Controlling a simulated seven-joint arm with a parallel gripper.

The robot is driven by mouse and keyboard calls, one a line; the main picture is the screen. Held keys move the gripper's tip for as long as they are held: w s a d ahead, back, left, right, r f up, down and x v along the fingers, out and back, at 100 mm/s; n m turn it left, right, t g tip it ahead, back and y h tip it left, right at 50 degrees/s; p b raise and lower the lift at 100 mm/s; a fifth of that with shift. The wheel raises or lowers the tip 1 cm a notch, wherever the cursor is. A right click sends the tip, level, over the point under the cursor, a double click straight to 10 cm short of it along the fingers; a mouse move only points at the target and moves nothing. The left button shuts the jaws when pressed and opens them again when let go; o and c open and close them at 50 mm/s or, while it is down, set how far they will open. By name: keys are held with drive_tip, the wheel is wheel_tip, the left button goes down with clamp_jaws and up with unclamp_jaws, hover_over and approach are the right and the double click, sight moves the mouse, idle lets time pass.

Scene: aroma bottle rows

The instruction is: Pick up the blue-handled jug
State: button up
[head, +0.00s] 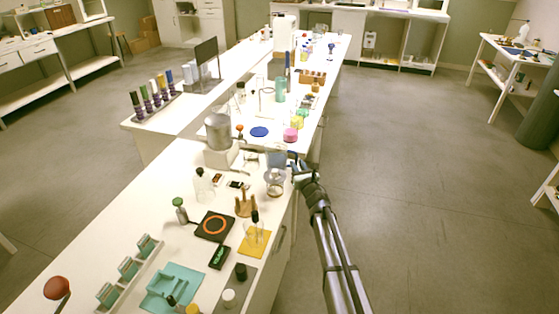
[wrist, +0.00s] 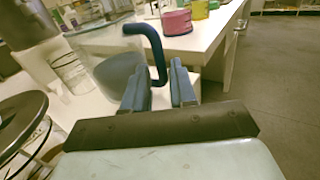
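The blue-handled jug (head: 276,159) stands near the right edge of the white bench in the head view, a clear, faintly bluish vessel. In the wrist view the jug (wrist: 105,42) fills the upper left, and its blue handle (wrist: 152,42) curves out to the right and down. My gripper (head: 297,166) is beside the jug on its handle side, at the bench edge. In the wrist view my gripper (wrist: 160,90) is open. The lower end of the handle shows in the gap between the two fingers; I see no finger closed on it.
A glass vessel (head: 274,182) stands just in front of the jug, and a grey-topped appliance (head: 218,135) is to its left. A pink container (head: 290,135) and a blue disc (head: 259,132) lie behind. The floor right of the bench is clear.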

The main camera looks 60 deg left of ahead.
drive_tip(key=a, duration=0.2)
drive_tip(key=w+a, duration=0.1)
drive_tip(key=a, duration=0.1)
drive_tip(key=shift+a+f, duration=0.15)
drive_tip(key=shift+a, duration=0.15)
drive_tip(key=shift+d, duration=0.1)
clamp_jaws()
